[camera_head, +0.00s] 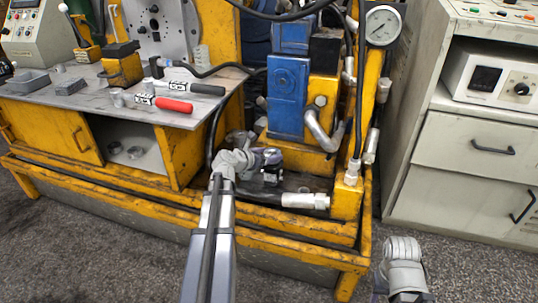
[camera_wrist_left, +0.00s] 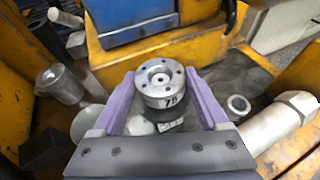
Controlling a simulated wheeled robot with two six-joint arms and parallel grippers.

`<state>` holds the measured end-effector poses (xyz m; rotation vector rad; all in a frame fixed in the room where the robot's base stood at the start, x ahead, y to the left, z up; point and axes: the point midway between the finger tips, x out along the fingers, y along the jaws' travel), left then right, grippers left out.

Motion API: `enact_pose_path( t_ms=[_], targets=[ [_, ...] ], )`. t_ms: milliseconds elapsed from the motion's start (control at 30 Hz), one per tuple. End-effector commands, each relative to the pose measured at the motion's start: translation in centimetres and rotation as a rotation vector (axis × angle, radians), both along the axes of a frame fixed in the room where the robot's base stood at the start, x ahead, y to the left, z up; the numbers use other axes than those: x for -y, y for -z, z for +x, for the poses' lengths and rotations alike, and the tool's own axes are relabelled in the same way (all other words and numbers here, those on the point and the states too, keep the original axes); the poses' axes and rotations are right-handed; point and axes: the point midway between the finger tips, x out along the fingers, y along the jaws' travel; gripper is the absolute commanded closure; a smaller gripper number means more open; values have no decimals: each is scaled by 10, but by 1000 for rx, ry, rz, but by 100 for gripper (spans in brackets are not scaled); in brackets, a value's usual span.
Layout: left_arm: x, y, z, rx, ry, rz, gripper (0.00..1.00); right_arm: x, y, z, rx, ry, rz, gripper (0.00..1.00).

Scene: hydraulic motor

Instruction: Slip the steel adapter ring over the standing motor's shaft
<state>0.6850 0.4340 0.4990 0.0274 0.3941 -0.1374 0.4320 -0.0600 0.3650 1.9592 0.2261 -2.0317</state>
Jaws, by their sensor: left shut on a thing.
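The steel adapter ring (camera_wrist_left: 161,90), a short round piece with several small holes in its top face and dark marks on its side, sits between the purple fingers of my left gripper (camera_wrist_left: 164,88). The fingers are shut on it. In the head view my left gripper (camera_head: 269,160) is low in front of the blue unit, above the dark tray, and its ring is hard to make out. A dark shape shows directly under the ring; I cannot tell whether it is the standing motor, and the shaft is not visible.
A steel cylinder (camera_wrist_left: 61,84) stands left of the gripper. A large hose fitting (camera_head: 306,201) lies to its right, and the blue unit (camera_head: 287,95) rises behind. The yellow frame rail (camera_head: 300,250) runs in front. A workbench (camera_head: 205,108) holds tools at left.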

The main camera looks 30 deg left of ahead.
Motion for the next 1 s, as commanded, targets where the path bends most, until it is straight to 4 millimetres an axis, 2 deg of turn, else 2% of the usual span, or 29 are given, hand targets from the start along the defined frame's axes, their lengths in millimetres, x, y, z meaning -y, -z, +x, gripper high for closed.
enact_pose_path(
  t_ms=[367, 667, 700, 867, 1000],
  targets=[
    [0, 9, 0, 1, 0, -1, 100, 0, 9, 0, 0, 0, 0, 50],
    [0, 9, 0, 1, 0, -1, 100, 0, 9, 0, 0, 0, 0, 50],
    [0, 9, 0, 1, 0, -1, 19, 0, 9, 0, 0, 0, 0, 50],
    [0, 9, 0, 1, 0, -1, 1, 0, 10, 0, 0, 0, 0, 50],
    [0, 10, 0, 0, 0, 0, 0, 0, 10, 0, 0, 0, 0, 50]
  ],
)
